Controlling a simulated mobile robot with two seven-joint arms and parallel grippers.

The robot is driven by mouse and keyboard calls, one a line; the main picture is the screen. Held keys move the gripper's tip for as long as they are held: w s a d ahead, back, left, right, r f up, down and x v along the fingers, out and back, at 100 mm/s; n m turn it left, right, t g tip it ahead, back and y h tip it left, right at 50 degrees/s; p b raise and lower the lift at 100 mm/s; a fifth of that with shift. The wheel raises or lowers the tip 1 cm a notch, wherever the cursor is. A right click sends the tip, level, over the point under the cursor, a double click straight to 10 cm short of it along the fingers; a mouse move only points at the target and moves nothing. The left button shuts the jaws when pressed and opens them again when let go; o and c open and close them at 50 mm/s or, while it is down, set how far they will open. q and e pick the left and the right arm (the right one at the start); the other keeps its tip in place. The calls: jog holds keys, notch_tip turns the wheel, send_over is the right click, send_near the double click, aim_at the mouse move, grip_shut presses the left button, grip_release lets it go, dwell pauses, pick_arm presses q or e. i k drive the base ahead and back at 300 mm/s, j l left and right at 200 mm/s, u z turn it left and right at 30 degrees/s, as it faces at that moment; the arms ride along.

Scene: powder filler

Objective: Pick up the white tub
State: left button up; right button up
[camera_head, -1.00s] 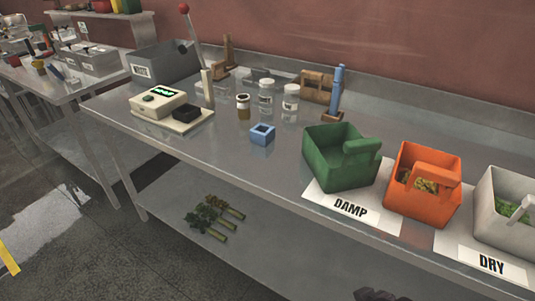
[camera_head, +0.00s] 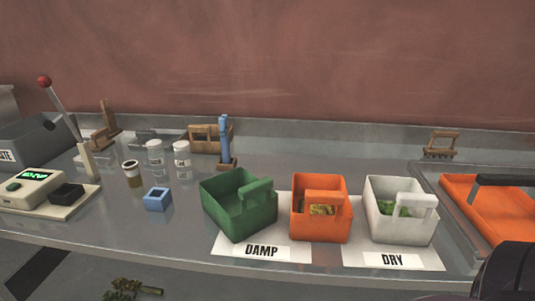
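The white tub (camera_head: 391,227) stands upright at the right of the row of tubs, on the white mat marked DRY (camera_head: 392,260). It has a white handle bar and some green matter inside. The orange tub (camera_head: 320,229) stands just to its left, with yellow-green matter in it. The green tub (camera_head: 236,214) stands further left, by the DAMP label. Neither of my grippers can be made out. A dark rounded shape at the bottom right corner may be part of my arm.
An orange tray (camera_head: 486,208) with a dark handle lies to the right of the white tub. A small blue box (camera_head: 157,201), glass jars (camera_head: 182,155) and a scale (camera_head: 37,187) stand to the left. A wall closes off the back.

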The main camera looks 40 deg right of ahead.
aim_at(398, 211)
jog(key=z, duration=2.95)
